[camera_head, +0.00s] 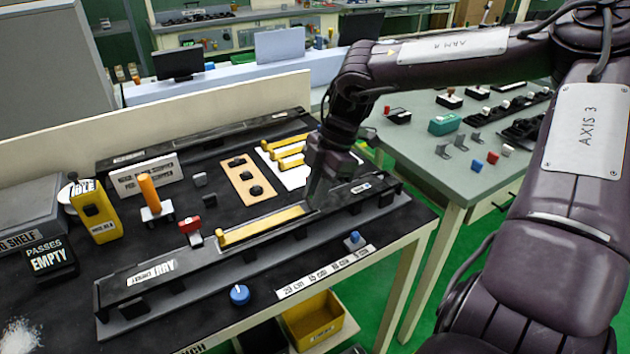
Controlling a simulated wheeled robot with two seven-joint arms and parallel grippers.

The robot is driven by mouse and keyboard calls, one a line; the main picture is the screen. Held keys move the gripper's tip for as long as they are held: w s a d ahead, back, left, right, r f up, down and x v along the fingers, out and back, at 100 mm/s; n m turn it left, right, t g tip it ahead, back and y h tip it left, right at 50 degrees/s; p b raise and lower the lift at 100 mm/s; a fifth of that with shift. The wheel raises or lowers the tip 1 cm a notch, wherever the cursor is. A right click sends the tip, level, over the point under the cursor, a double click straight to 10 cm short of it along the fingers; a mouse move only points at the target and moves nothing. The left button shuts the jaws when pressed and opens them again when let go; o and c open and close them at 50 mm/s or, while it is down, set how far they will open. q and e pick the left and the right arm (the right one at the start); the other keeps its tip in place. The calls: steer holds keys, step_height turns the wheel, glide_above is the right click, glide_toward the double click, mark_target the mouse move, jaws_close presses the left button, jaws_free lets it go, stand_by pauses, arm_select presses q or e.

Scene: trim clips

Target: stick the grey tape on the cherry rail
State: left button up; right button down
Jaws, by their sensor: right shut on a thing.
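The cherry rail (205,270) is the long black rail along the front of the near table, with a partly readable white label, "...ERRY", at its left end. A yellow strip (262,226) lies lengthwise along the rail's middle. My right gripper (317,198) is low over the rail, shut at the right end of this strip; its fingers hide that end. I cannot make out a grey tape for certain; small grey pieces (204,199) stand behind the rail. My left gripper is not in view.
Behind the rail are a wooden plate with black knobs (249,180), a white board with yellow strips (293,173), an orange post (149,194) and a red-topped clip (190,226). A blue knob (239,294) is in front. A yellow bin (318,322) sits below.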

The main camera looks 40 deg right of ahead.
stand_by(0.3)
steer(key=c, duration=1.3)
jaws_free()
